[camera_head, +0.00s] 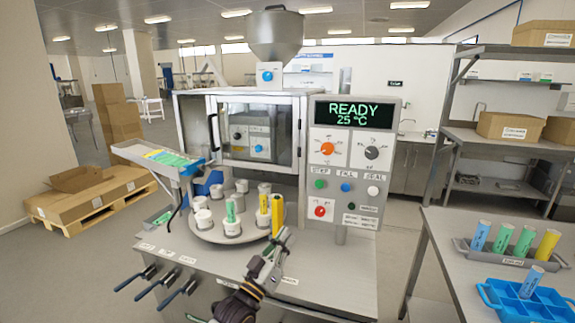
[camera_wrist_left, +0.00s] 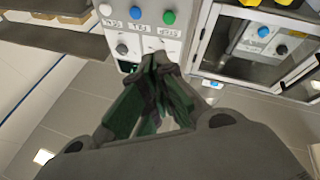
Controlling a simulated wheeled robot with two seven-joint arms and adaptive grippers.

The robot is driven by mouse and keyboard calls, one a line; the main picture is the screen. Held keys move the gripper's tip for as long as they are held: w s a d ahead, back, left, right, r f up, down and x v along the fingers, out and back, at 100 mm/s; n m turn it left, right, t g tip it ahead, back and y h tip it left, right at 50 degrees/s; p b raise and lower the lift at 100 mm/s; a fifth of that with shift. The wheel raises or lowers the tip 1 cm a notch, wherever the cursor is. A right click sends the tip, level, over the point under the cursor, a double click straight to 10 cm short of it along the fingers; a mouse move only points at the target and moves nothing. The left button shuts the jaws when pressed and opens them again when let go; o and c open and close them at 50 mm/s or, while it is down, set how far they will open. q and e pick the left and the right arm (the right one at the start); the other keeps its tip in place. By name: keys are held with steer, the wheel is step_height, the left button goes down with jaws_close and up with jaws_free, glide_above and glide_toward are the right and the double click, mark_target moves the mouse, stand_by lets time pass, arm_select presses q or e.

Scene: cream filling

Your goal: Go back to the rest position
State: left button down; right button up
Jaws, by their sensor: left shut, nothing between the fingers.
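My left gripper (camera_head: 286,236) is above the front of the machine's worktop in the head view, its fingers pointing up and away. It is shut and empty. In the left wrist view its two fingers (camera_wrist_left: 160,60) meet below the row of buttons. My right gripper is in neither view. The filling machine (camera_head: 243,135) stands ahead with a "READY 25 °C" display (camera_head: 350,113). Its round turntable (camera_head: 205,236) carries several white cups.
A tube chute (camera_head: 160,157) slopes at the left. On the right table (camera_head: 445,240), a grey rack (camera_head: 505,259) holds coloured tubes beside a blue crate (camera_head: 500,302) with one tube. Shelves stand behind.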

arm_select(q)
steer(key=s+a+f+g+y, duration=0.4)
steer(key=s+f, duration=0.1)
steer(key=f, duration=0.4)
steer(key=s+a+f+g+y, duration=0.3)
steer(key=s+a+f+g, duration=0.15)
steer(key=f, duration=0.45)
steer(key=s+a+f+n+g+y, duration=0.1)
steer(key=s+a+f+g+y, duration=0.25)
steer(key=s+a, duration=0.5)
steer(key=s+a+f+g+y, duration=0.2)
steer(key=s+a+f+g, duration=0.25)
steer(key=s, duration=0.75)
step_height(320, 180, down, 34)
steer(key=s+a, duration=0.2)
steer(key=s+a+f, duration=0.3)
steer(key=s+f, duration=0.6)
steer(key=s, duration=0.1)
steer(key=s+a+f+g, duration=0.1)
steer(key=s+a+f, duration=0.2)
steer(key=s+f, duration=0.6)
steer(key=shift+s+a+f+y, duration=0.4)
steer(key=shift+s+y, duration=0.05)
steer(key=shift+s, duration=0.65)
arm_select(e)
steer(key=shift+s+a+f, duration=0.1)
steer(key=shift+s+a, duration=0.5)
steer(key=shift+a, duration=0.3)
